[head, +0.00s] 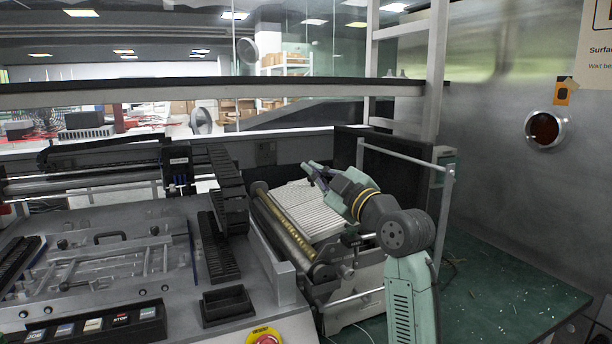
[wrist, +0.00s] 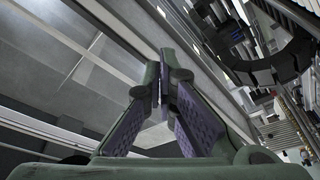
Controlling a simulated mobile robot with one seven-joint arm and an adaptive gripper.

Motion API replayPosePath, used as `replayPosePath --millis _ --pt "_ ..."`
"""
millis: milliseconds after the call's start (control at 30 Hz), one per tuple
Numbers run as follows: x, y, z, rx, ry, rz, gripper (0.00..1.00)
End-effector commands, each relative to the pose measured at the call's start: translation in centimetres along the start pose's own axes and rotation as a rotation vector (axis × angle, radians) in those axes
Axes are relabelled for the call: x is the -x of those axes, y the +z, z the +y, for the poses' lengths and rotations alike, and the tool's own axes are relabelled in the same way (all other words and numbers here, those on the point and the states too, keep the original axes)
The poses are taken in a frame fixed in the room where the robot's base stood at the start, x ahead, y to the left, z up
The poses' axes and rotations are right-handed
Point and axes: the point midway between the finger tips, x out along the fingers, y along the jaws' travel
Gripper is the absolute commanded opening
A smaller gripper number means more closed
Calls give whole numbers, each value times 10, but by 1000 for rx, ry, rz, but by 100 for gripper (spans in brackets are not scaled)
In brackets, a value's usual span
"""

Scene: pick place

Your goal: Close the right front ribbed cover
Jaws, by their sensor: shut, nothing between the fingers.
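The light grey ribbed cover (head: 303,208) is on the machine right of centre in the head view, sloping up and back behind a brass-coloured roller. My arm reaches over its right side and partly hides it. My gripper (head: 312,174) is above the cover's far upper part; whether it touches the cover cannot be told. In the wrist view my gripper (wrist: 164,88) has its purple-padded fingers together with nothing held. A ribbed surface (wrist: 284,132) shows at the right edge of the wrist view; I cannot tell if it is the cover.
The brass roller (head: 284,226) runs along the cover's left side. A metal frame post (head: 446,205) stands right of my arm. A black cable chain (head: 228,185) and a flat machine bed (head: 110,262) lie to the left. The green tabletop (head: 505,297) at the right is mostly clear.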

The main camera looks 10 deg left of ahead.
Motion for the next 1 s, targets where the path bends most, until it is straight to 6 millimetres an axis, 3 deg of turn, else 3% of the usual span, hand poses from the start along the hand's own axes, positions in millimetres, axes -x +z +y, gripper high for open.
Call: replayPosePath --millis 767,1000 --pt "2 7 4 -62 17 0 0" --pt "-15 -21 18 -60 16 3 0"
